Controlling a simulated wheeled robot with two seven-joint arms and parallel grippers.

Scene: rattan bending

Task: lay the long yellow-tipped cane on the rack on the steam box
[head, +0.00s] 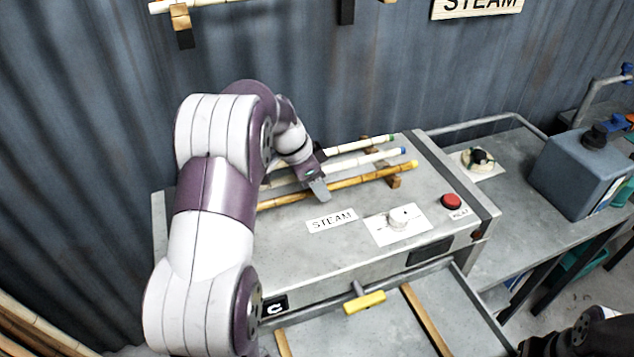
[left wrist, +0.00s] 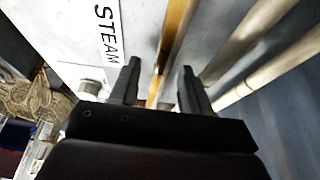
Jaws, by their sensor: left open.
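The yellow-tipped cane (head: 362,179) lies along the top of the steam box (head: 290,242), nearest the front of three canes. Near its yellow end it rests on a wooden rack piece (head: 393,181); its other end is partly hidden by my arm. My left gripper (head: 320,190) is over the cane's middle. In the left wrist view the open fingers (left wrist: 160,82) stand either side of a tan cane (left wrist: 174,38), apart from it. My right gripper is not in view; only part of my right arm shows at the lower right.
A green-tipped cane (head: 350,147) and a blue-tipped cane (head: 365,159) lie behind. A red button (head: 451,201) and dial (head: 398,219) sit at the box's right. A grey-blue canister (head: 580,168) stands right.

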